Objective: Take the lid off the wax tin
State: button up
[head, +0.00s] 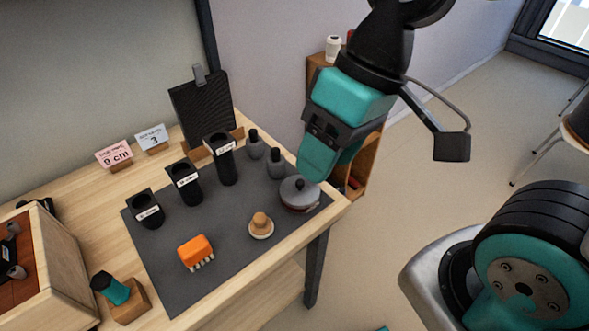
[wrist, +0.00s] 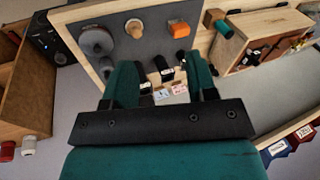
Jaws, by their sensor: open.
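The wax tin (head: 303,207) appears to be the round, low, dark reddish tin at the right corner of the grey mat. Its grey lid (head: 299,191) with a small knob is on it. In the wrist view the lid (wrist: 95,41) shows at upper left, outside the space between my fingers. My gripper (head: 314,176) is pointed down and appears just above and behind the tin in the head view. In the wrist view my gripper (wrist: 163,78) has its two teal fingers spread apart, with nothing held. Its fingertips look apart from the lid.
The grey mat (head: 222,245) also carries an orange brush (head: 196,251), a wooden-knobbed piece (head: 260,224), dark cups (head: 187,183) and two small dark bottles (head: 276,162). A wooden box (head: 60,260) stands at left. The table's right edge is close to the tin.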

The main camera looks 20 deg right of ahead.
jog(key=w+d+f+m+p, duration=0.1)
jog(key=w+d+m, duration=0.1)
jog(key=w+m, duration=0.35)
jog(key=w+d+f+m, duration=0.2)
jog(key=w+d+m, duration=0.1)
jog(key=w+m, duration=0.3)
jog(key=m+g, duration=0.1)
jog(key=m, duration=0.7)
send_near(300, 182)
jog(key=x, duration=0.1)
jog(key=p+x, duration=0.1)
jog(key=x, duration=0.1)
jog(key=shift+s+d+f+m, duration=0.15)
jog(key=shift+d+f+m, duration=0.1)
jog(key=shift+f, duration=0.1)
jog(key=x, duration=0.3)
jog(key=p+x, duration=0.1)
jog(key=x, duration=0.1)
jog(key=shift+a+f, duration=0.25)
jog(key=shift+a, duration=0.2)
grip_shut()
